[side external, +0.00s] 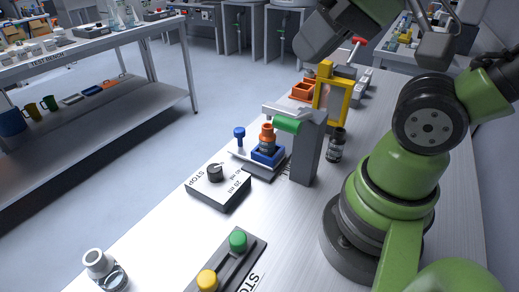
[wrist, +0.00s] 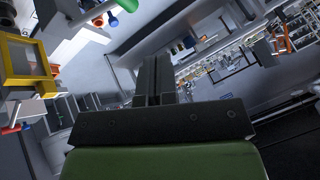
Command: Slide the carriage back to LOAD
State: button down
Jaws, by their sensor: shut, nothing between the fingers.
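The carriage, with its blue block (side external: 268,155), sits on a short track beside the grey tower (side external: 306,150). A blue knob on a post (side external: 239,133) stands at the carriage's left side; a blue knob also shows at the top of the wrist view (wrist: 128,5). No LOAD marking is readable. My gripper (wrist: 157,65) is shut and empty, pointing into the room, clear of the carriage. Its fingertips are not visible in the side view.
A yellow frame (side external: 345,103) stands behind the tower, with orange bins (side external: 303,91) beyond. A dark bottle (side external: 336,146) stands right of the tower. A dial box (side external: 218,187), a two-button panel (side external: 222,265) and a glass flask (side external: 104,268) are nearer the camera. Bare table lies between them.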

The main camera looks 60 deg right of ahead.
jog(key=c, duration=1.4)
grip_release()
jog(key=shift+w, duration=0.15)
jog(key=o, duration=0.6)
jog(key=w+m, duration=0.1)
jog(key=w+d+m+g, duration=0.1)
jog(key=w, duration=0.1)
jog(key=w+m, duration=0.1)
jog(key=w, duration=0.1)
jog(key=shift+d+r+g+h, duration=0.1)
jog(key=shift+d+g+h, duration=0.2)
jog(key=m+g+h, duration=0.1)
jog(key=m+g, duration=0.5)
jog(key=m, duration=0.5)
send_over(239, 129)
notch_tip(239, 129, down, 17)
jog(key=shift+s+r, duration=0.1)
notch_tip(239, 129, down, 9)
jog(key=shift+f, duration=0.1)
